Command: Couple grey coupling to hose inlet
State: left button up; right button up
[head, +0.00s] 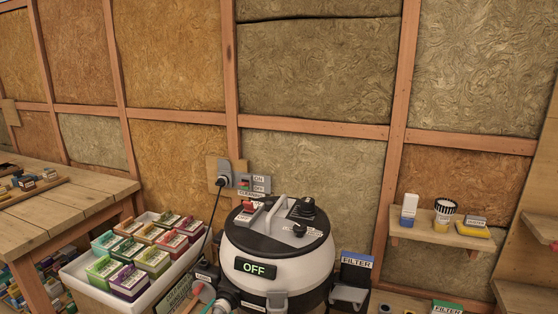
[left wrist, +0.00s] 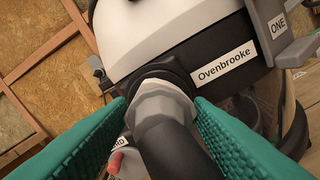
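The grey coupling (left wrist: 165,100) sits on the end of a dark hose (left wrist: 178,150) in the left wrist view. Its far end meets the black collar of the hose inlet (left wrist: 168,72) on the vacuum's side, in line with it. I cannot tell how deeply it is seated. My right gripper is not in view.
A white tray of coloured boxes (head: 73,271) stands left of the vacuum, with a wooden workbench (head: 75,203) beyond. A black cord runs to a wall socket (head: 223,180).

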pick_arm(q)
jog(key=c, duration=0.9)
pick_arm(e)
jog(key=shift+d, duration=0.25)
pick_arm(q)
jog(key=shift+w+r, duration=0.1)
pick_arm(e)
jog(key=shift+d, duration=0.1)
